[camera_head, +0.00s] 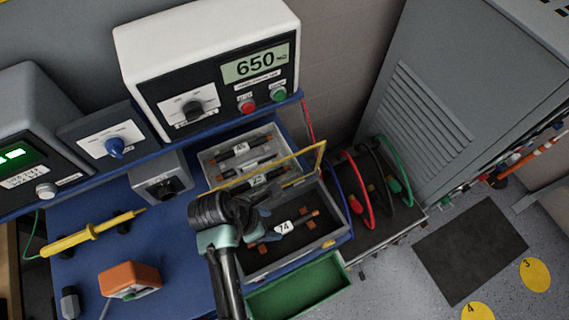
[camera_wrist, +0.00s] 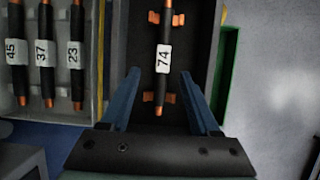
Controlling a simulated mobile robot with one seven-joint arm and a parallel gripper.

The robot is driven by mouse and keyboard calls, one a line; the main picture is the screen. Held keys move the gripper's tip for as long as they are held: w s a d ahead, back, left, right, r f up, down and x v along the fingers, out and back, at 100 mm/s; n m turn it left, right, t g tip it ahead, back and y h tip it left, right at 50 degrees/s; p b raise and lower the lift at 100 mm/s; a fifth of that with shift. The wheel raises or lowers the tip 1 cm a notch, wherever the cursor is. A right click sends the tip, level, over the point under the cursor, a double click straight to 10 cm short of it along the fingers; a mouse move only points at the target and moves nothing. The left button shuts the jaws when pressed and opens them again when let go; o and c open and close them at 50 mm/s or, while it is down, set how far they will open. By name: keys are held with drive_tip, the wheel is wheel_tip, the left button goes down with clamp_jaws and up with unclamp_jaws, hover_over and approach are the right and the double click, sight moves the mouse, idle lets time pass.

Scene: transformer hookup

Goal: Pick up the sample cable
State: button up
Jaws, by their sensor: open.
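A short black cable with copper ends and a white label "74" (camera_head: 284,227) lies in a dark open box (camera_head: 328,246), across small orange-brown supports. It also shows in the wrist view (camera_wrist: 163,58), running up and down the picture. My gripper (camera_wrist: 158,77) is open, its two blue fingers on either side of the lower part of this cable, with clear gaps and nothing held. In the head view my gripper (camera_head: 266,220) is over the left part of the box and partly hides it. The frames do not show whether the fingers are at the cable's height.
A grey tray (camera_head: 207,158) left of the box holds cables labelled 45, 37 and 23 (camera_wrist: 76,55). A raised yellow-edged lid (camera_head: 318,163) stands between them. A green drawer (camera_head: 300,290) sticks out in front. Coloured leads (camera_head: 362,190) are at the right.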

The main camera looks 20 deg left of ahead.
sight(284, 228)
drive_tip(key=shift+d+p+x, duration=0.15)
drive_tip(key=shift+p+x, duration=0.1)
drive_tip(key=shift+x, duration=1.4)
drive_tip(key=shift+d+p+x, duration=0.1)
drive_tip(key=shift+p+x, duration=0.1)
drive_tip(key=shift+x, duration=1.5)
drive_tip(key=shift+r, duration=0.1)
clamp_jaws()
